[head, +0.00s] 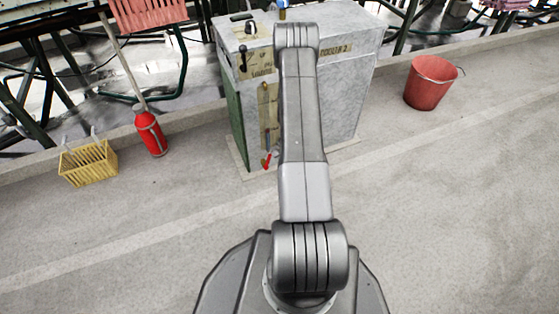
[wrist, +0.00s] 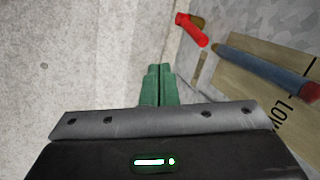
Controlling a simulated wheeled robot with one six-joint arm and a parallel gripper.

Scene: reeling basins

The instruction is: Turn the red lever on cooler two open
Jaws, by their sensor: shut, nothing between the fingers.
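Cooler two (head: 345,95) is a grey metal cabinet with a tan name label on its top edge. Its red lever (head: 267,160) shows low on the front face, just left of my arm. In the wrist view the red lever (wrist: 192,30) is at the upper right, joined to a brass-coloured fitting. My gripper (wrist: 158,72) has green fingers pressed together and empty. It is to the left of and below the lever in that picture, apart from it. In the head view my arm hides the gripper and part of the cooler's front.
A blue rod (wrist: 260,66) crosses a tan plate beside the lever. A red bucket (head: 430,85) stands right of the cooler. A red cylinder (head: 151,134) and a yellow basket (head: 88,163) stand left. The near floor is clear on both sides of my base.

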